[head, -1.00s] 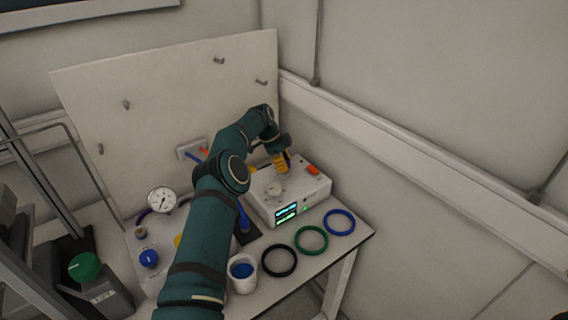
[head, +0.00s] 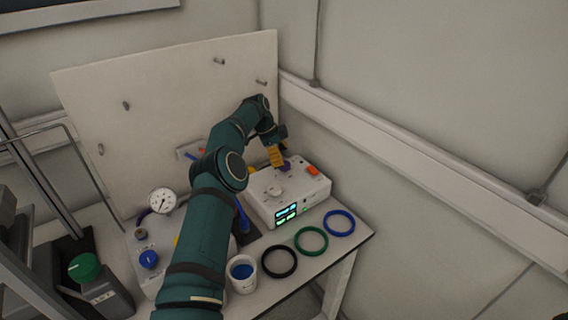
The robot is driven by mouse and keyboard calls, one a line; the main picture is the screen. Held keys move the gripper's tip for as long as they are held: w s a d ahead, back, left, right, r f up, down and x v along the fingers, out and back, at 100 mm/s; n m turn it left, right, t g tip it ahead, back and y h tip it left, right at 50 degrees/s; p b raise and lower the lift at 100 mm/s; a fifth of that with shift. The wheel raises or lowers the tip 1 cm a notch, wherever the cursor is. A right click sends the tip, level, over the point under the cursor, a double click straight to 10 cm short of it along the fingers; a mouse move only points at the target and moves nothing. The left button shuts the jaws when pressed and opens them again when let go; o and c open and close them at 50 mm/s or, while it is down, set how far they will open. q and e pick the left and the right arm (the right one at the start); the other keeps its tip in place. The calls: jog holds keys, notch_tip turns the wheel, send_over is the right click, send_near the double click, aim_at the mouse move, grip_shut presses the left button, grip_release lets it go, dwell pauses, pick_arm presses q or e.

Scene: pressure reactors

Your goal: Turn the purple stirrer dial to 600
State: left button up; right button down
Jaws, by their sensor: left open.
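The purple stirrer dial (head: 286,168) sits on top of the white control box (head: 262,207), toward its back, and is partly hidden by my gripper. My left gripper (head: 277,160), with yellow fingers, is open and points down right at the dial. I cannot tell whether the fingers touch it or are around it. A white dial (head: 273,191) and an orange-red switch (head: 313,170) are also on the box top. Lit green-blue displays (head: 286,213) are on its front; their digits are too small to read. My right gripper is not in view.
Black (head: 279,261), green (head: 311,241) and blue (head: 340,223) rings lie in front of the box. A white cup with blue contents (head: 243,274) stands left of them. A gauge (head: 162,201) and blue knob (head: 149,259) are further left. A pale panel (head: 150,90) stands behind.

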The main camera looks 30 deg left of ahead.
pick_arm(q)
jog(key=v, duration=0.3)
jog(key=shift+s+r, duration=0.1)
jog(key=shift+r, duration=0.2)
